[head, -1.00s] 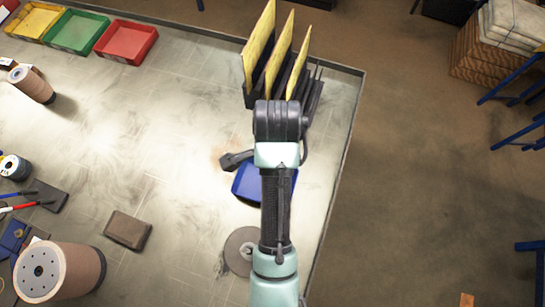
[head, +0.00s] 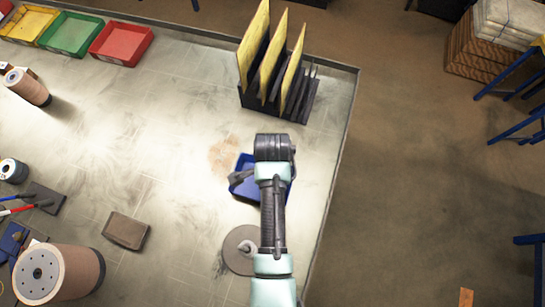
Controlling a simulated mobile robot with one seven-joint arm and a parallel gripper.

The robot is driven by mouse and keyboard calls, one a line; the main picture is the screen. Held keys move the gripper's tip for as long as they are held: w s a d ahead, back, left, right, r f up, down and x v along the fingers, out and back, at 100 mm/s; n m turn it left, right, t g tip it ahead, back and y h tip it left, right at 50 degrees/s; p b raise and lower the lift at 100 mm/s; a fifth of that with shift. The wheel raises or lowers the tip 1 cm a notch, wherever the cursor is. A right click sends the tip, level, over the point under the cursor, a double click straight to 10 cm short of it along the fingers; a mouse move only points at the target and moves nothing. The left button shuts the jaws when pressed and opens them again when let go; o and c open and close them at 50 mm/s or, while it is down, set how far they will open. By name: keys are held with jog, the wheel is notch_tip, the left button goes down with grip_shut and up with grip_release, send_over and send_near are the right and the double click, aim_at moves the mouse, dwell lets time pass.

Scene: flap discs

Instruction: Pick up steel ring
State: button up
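I cannot make out a steel ring in the head view. A blue tray (head: 246,191) lies on the bench, partly covered by my arm, so much of its inside is hidden. My gripper (head: 238,178) shows only as a small dark grey part left of my wrist, over the tray's left edge. The wrist hides the rest of it, and I cannot see its fingers clearly or whether anything is between them.
A round grey disc (head: 236,262) with a small knob lies below the tray, partly behind my arm. A black rack (head: 250,99) with yellow sheets stands at the bench's back right. A brown block (head: 127,231) and a large tan cylinder (head: 62,274) are left. The middle of the bench is clear.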

grip_shut()
dwell(0.3)
dwell(0.3)
